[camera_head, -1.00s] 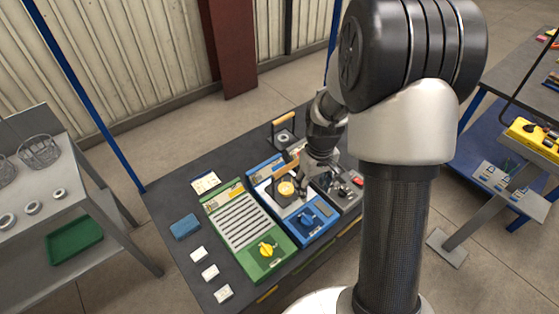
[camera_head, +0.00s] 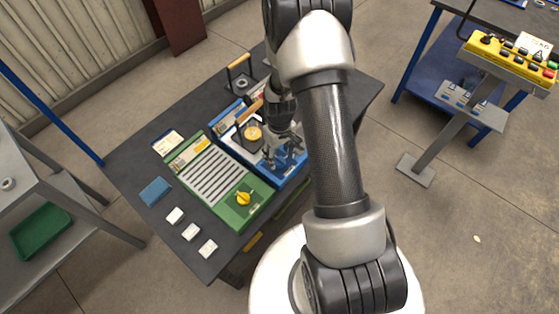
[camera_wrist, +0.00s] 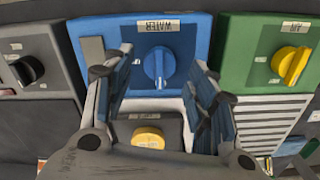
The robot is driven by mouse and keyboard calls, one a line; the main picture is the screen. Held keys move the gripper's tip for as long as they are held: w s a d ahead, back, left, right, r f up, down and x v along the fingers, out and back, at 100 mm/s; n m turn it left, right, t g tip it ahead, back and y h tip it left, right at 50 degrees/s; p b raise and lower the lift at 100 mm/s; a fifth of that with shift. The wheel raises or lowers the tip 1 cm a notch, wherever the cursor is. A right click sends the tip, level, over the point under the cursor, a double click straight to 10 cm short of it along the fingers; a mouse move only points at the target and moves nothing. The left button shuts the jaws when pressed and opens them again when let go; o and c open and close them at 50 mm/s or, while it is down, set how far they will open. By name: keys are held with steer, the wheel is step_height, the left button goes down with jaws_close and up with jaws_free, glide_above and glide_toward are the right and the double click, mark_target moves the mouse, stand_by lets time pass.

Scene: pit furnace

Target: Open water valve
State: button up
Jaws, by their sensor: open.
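The blue water panel (camera_wrist: 195,40) fills the top middle of the wrist view, its WATER label upside down. Its blue valve knob (camera_wrist: 160,66) has a ridge with a white line, standing about upright in that picture. My gripper (camera_wrist: 163,62) is open, with one finger on each side of the knob; a gap shows on both sides, and I cannot tell the height. In the head view my gripper (camera_head: 286,158) is over the front part of the blue panel (camera_head: 292,184) and hides the knob.
A green air panel (camera_wrist: 230,70) with a yellow knob (camera_wrist: 290,64) lies beside the blue one. A grey panel (camera_wrist: 45,48) with a dark knob is on the other side. A yellow round piece (camera_wrist: 148,138) sits behind my fingers. White blocks (camera_head: 190,232) lie on the dark table.

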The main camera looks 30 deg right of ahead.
mark_target(279, 161)
steer(key=shift+f, duration=1.4)
steer(key=c, duration=1)
steer(key=shift+c, duration=0.2)
